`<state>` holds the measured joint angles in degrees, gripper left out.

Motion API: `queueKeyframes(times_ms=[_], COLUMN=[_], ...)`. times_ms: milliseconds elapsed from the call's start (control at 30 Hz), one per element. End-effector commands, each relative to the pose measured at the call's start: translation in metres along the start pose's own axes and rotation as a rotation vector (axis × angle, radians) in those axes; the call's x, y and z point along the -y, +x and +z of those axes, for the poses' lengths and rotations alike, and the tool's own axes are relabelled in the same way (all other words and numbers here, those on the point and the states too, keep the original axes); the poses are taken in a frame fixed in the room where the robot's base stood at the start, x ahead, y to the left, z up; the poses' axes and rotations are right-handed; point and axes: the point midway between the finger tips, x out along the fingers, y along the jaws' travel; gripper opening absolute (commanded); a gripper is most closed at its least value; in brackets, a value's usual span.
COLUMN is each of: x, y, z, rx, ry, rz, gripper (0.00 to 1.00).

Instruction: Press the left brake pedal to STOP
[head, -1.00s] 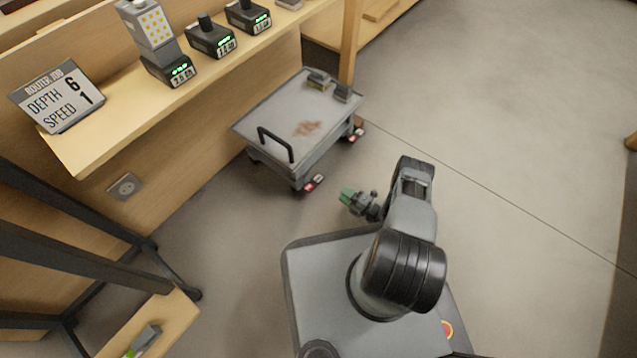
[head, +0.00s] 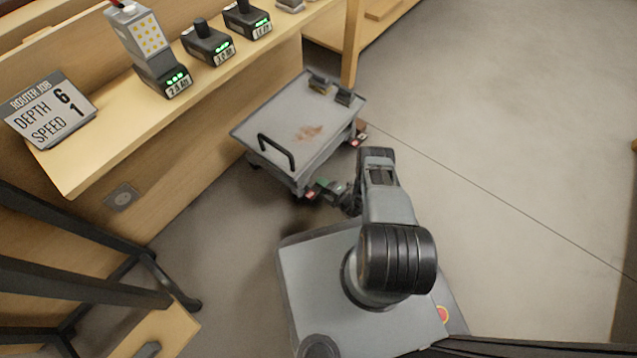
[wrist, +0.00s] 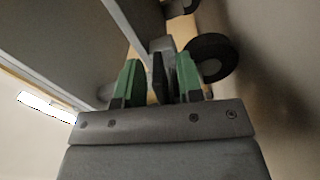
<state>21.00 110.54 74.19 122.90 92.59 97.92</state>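The grey cart (head: 275,115) stands on the floor beside the bench. Its left brake pedal (head: 311,195) is a small red-marked piece low at the near corner, partly covered by my gripper. The right brake pedal (head: 361,138) shows at the other corner. My gripper (head: 325,187) is low beside the left pedal; contact cannot be told. In the wrist view, the green fingers of my gripper (wrist: 158,80) are apart. A dark upright piece (wrist: 159,77) shows between them with gaps on both sides; I cannot tell whether it is the pedal. A black caster wheel (wrist: 212,57) is just right of the fingers.
The cart has a black handle (head: 277,150) and small blocks (head: 343,97) on top. Dark metal legs (head: 80,275) stand at the left. Floor on the right is clear.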

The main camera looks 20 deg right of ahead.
Motion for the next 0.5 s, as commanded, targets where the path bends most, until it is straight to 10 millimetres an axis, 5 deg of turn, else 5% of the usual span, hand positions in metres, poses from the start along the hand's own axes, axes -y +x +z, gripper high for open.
queueKeyframes(times_ms=[333,500], x=[0.0004,0.0004], y=[0.0023,0.002], z=[-0.002,-0.0017], rx=[-0.003,-0.003], ry=[0.0,0.0], rz=[-0.001,-0.001], gripper=[0.33,0.17])
